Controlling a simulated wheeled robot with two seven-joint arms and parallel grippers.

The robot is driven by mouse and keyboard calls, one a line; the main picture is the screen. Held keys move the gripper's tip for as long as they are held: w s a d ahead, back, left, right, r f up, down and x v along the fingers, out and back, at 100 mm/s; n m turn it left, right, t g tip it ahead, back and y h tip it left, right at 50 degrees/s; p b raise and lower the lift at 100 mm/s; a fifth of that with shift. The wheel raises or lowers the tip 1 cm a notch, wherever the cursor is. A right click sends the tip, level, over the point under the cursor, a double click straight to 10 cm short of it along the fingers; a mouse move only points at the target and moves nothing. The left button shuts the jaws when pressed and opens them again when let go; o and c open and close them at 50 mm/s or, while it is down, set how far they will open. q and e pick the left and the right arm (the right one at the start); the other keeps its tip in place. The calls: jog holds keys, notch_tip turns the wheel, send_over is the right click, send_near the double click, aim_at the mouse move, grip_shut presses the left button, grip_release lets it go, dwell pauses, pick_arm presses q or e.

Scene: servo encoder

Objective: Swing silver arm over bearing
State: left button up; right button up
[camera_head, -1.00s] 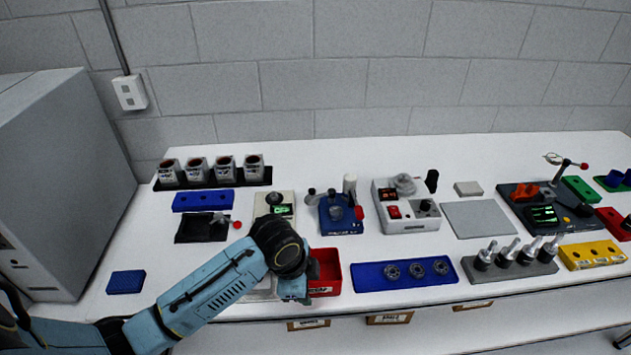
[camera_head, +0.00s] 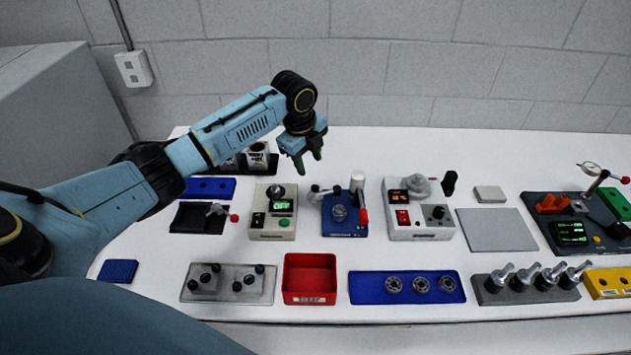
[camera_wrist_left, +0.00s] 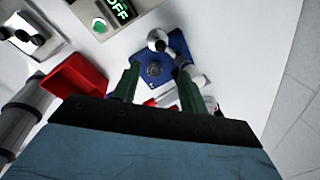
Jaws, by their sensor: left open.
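The blue fixture (camera_head: 345,229) stands near the middle of the table. A round grey ring, apparently the bearing (camera_head: 339,213), sits on it; it also shows in the wrist view (camera_wrist_left: 153,70). The silver arm (camera_head: 322,190) is at the fixture's back left, with a rounded knob, and lies beside the ring rather than over it. In the wrist view the silver arm (camera_wrist_left: 160,41) shows at the far edge of the fixture (camera_wrist_left: 138,54). My left gripper (camera_head: 309,165) is open and empty, above and behind the fixture, fingers pointing down. My right gripper is out of view.
A white post (camera_head: 357,181) and a red handle (camera_head: 363,208) stand at the fixture's right side. A beige meter box (camera_head: 272,230) is to its left and a white power box (camera_head: 418,228) to its right. A red bin (camera_head: 310,272) and blue bearing tray (camera_head: 365,292) lie in front.

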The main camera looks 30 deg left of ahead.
aim_at(315, 186)
pick_arm(q)
jog(key=f, duration=0.3)
jog(key=w+f, duration=0.1)
jog(key=f, duration=0.2)
jog(key=w+f, duration=0.1)
jog(key=f, duration=0.3)
jog(key=shift+d, duration=0.2)
grip_shut()
